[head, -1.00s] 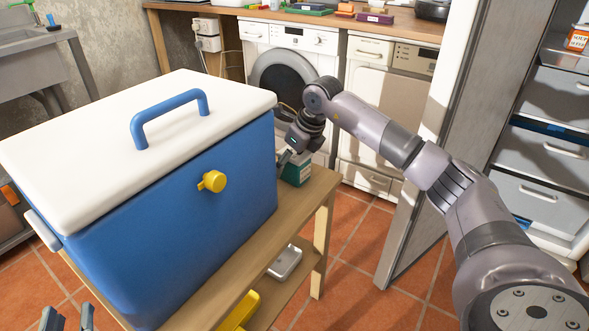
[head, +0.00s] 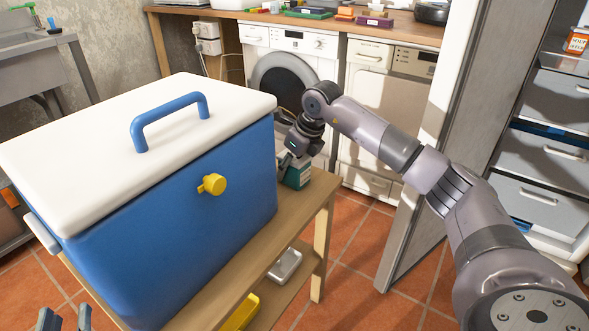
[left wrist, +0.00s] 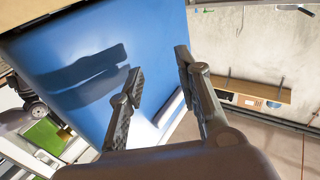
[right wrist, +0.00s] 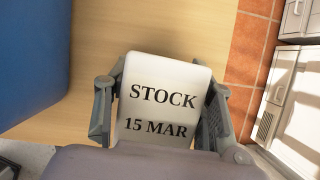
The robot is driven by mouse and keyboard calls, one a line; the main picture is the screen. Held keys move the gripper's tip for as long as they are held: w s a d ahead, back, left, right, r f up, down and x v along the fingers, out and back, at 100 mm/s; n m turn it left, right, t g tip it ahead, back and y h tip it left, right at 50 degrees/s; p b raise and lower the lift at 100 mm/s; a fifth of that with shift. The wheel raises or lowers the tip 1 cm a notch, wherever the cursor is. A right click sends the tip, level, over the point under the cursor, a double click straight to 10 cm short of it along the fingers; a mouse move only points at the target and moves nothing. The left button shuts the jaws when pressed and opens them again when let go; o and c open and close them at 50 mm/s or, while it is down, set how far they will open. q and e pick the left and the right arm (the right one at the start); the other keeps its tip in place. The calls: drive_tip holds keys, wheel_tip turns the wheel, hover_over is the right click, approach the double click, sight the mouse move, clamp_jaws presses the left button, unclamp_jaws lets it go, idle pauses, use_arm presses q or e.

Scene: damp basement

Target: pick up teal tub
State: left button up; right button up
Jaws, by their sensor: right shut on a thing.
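The teal tub (head: 299,174) is at the far right end of the wooden stand, beside the blue cooler box, partly hidden by my right gripper. In the right wrist view its white top (right wrist: 163,98) reads "STOCK 15 MAR". My right gripper (head: 290,160) is shut on the tub, with one finger on each side of it in the right wrist view (right wrist: 160,108). I cannot tell whether the tub touches the wood. My left gripper (head: 65,318) is at the lower left, open and empty; the left wrist view shows its fingers apart (left wrist: 160,65) near the blue box.
The large blue cooler box (head: 190,225) with a white lid (head: 75,130) fills most of the wooden stand (head: 305,205). A metal tray (head: 284,264) and a yellow thing (head: 240,312) are on the lower shelf. Washing machines (head: 290,60) stand behind, and a metal upright panel (head: 440,150) to the right.

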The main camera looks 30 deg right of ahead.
drive_tip(key=c, duration=0.4)
drive_tip(key=shift+r, duration=0.15)
